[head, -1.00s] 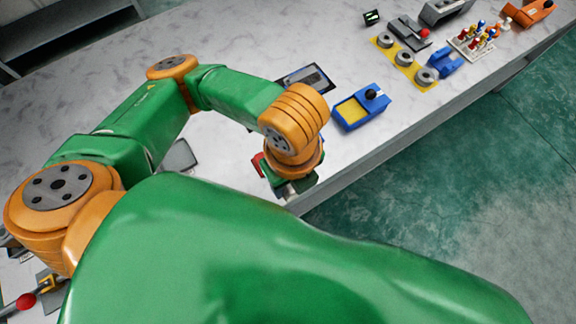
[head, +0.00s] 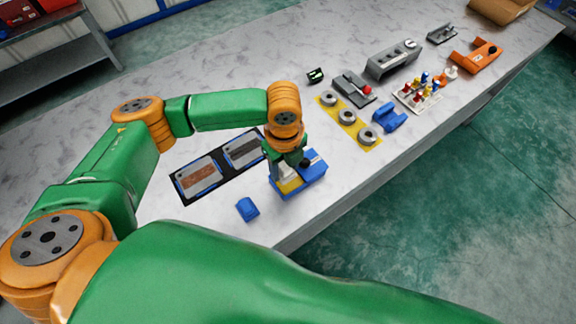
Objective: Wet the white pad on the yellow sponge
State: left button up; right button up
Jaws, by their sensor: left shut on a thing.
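The yellow sponge (head: 289,187) lies in the left part of a blue tray (head: 313,183) near the table's front edge. A black knob (head: 305,162) stands on the tray's right part. My left gripper (head: 286,170) points down over the sponge and hides part of it. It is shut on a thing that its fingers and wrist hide. I cannot make out the white pad, nor tell whether anything touches the sponge. My right gripper is not in view.
A dark board with two plates (head: 197,176) lies left of the tray. A small blue block (head: 248,208) lies in front. A yellow strip with grey rings (head: 347,117), a blue cradle (head: 388,118) and a peg rack (head: 417,97) stand to the right.

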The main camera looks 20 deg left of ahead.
pick_arm(q)
jog(key=f+b, duration=0.3)
jog(key=f, duration=0.1)
jog(key=shift+w+d+b, duration=0.15)
jog(key=shift+w+b, duration=0.1)
jog(key=shift+b, duration=0.15)
jog(key=shift+f, duration=0.25)
jog(key=shift+s+f, duration=0.1)
jog(key=shift+f, duration=0.35)
jog(key=shift+f, duration=0.15)
jog(key=shift+s+f, duration=0.1)
jog(key=shift+f, duration=0.05)
dwell(1.4)
